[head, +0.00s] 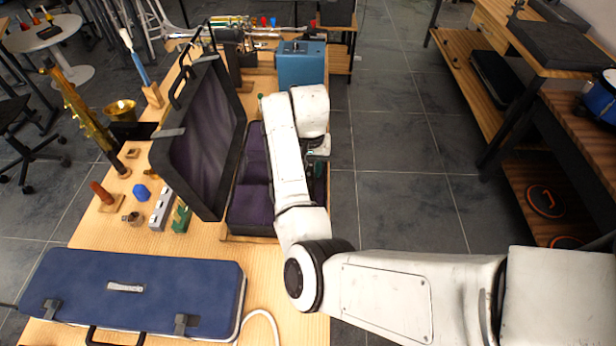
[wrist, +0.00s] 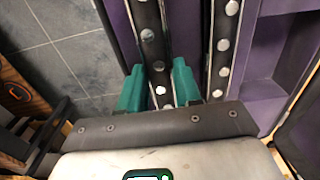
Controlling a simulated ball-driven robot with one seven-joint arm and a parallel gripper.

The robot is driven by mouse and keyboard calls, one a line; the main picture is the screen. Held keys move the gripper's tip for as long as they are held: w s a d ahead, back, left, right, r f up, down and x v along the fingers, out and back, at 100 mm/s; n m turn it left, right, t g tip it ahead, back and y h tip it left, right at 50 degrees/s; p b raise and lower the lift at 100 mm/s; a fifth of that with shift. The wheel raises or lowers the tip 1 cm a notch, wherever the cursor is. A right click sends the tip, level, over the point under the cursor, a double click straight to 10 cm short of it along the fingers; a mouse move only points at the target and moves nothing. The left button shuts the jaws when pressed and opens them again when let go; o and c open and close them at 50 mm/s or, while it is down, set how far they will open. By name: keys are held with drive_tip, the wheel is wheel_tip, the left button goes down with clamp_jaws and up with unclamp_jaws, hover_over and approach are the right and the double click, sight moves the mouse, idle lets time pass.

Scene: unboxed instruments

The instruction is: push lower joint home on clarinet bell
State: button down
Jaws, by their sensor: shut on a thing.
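My gripper (wrist: 160,88) has two green fingers, one on each side of a dark clarinet joint (wrist: 150,42) with round silver keys, and is shut on it. This looks like the lower joint, though its ends are hidden. A second dark keyed piece (wrist: 222,45) lies parallel to its right in the purple-lined case (wrist: 268,65). In the head view the open case (head: 252,200) stands on the table, and my arm hides most of its right side and my gripper. I cannot make out the bell in either view.
The raised case lid (head: 205,140) stands to the left of the tray. A closed blue case (head: 130,290) lies in front, a blue box (head: 301,64) behind. Small items, including a blue piece (head: 141,192), sit left of the lid. The floor (head: 400,200) to the right is open.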

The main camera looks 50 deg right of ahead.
drive_tip(key=shift+r+p, duration=0.65)
drive_tip(key=shift+p, duration=0.15)
idle(0.7)
drive_tip(key=shift+r+p, duration=2.15)
drive_tip(key=shift+p, duration=0.15)
